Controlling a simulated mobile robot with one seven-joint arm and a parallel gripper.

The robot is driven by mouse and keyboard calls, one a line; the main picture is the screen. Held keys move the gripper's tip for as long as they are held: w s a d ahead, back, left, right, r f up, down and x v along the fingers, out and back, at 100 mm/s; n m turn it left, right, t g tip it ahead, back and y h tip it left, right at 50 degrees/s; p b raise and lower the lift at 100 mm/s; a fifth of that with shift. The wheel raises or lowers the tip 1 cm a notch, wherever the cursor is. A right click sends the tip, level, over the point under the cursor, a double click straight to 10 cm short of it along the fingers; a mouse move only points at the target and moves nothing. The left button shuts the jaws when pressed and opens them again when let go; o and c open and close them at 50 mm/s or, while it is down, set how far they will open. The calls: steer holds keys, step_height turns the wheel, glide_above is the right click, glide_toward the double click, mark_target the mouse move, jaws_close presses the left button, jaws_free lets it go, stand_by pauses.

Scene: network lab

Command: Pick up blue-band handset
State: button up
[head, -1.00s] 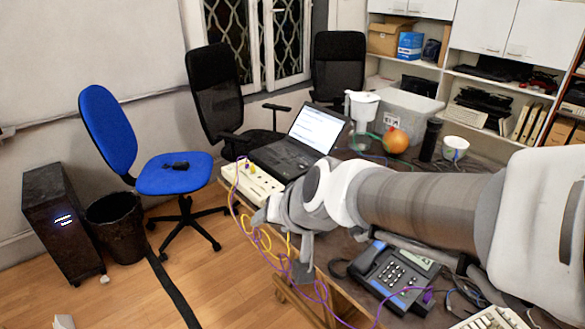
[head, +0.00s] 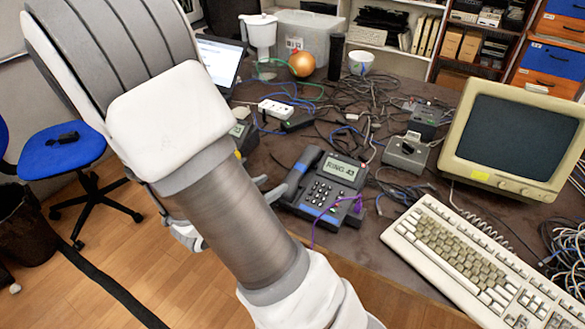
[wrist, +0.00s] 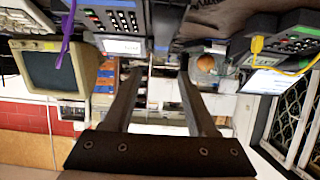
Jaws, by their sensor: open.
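The desk phone (head: 325,190) has a screen reading "RING 43" and a blue strip along its front edge. Its dark handset (head: 299,174) with a bluish band lies in the cradle on the phone's left side. In the wrist view, which looks upside down, the handset (wrist: 165,22) is at the top, beside the phone's keypad and screen. My gripper (wrist: 158,74) is open and empty, its two fingers apart below the handset in that picture. In the head view my arm hides most of the gripper, and only grey finger parts show just left of the handset.
A second phone (head: 243,137) is partly behind my arm; it also shows at right in the wrist view (wrist: 290,40). A keyboard (head: 480,262) and a CRT monitor (head: 515,140) stand right of the phone. Cables and a purple cord (head: 330,215) lie around it.

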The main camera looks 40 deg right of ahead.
steer(key=b, duration=0.3)
glide_toward(299, 168)
steer(key=x, duration=0.5)
steer(key=shift+s+d+f, duration=0.1)
steer(key=shift+d, duration=0.15)
steer(key=shift+w+b+x, duration=0.2)
steer(key=shift+b+x, duration=0.8)
steer(key=shift+x, duration=1.75)
steer(key=shift+a, duration=0.1)
